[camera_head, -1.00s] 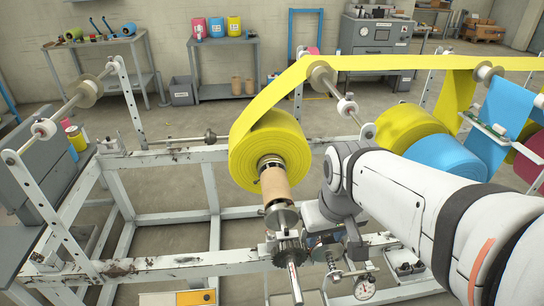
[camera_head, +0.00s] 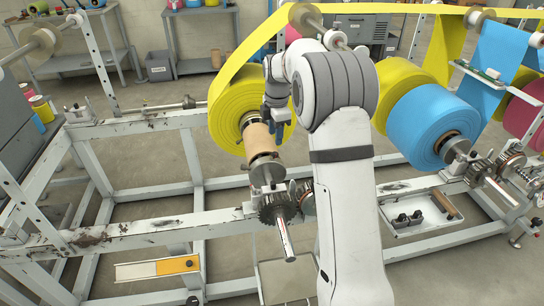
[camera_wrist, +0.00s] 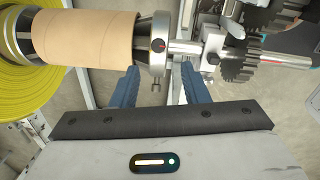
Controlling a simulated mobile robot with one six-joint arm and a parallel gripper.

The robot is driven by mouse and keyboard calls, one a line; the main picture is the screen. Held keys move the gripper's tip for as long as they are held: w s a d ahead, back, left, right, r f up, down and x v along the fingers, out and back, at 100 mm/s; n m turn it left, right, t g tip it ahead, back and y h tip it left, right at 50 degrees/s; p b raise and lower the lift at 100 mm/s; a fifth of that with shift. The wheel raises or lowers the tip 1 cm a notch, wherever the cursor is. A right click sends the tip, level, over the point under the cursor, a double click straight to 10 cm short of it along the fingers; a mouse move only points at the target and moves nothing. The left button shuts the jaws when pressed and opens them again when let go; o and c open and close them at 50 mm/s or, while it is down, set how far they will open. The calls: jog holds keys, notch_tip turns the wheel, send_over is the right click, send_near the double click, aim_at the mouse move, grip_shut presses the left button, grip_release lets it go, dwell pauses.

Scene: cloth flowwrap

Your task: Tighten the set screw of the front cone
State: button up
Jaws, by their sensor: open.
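The front cone (camera_wrist: 154,45) is a metal collar in the end of a brown cardboard core (camera_wrist: 90,38). In the head view the cone (camera_head: 266,168) sits below the yellow roll (camera_head: 232,115). My gripper (camera_wrist: 163,75) is open, its blue fingers on either side of the cone's lower edge in the wrist picture. I cannot tell whether they touch it. It shows in the head view (camera_head: 278,125).
A dark gear (camera_head: 278,207) and a protruding shaft (camera_head: 284,235) lie just in front of the cone. A blue roll (camera_head: 425,125) stands to the right, with a tool tray (camera_head: 410,225) below it. White frame rails (camera_head: 150,228) run across.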

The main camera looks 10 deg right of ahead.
aim_at(275, 154)
jog(key=f, duration=0.2)
jog(key=f+b, duration=0.1)
jog(key=f, duration=0.5)
jog(key=shift+w, duration=0.35)
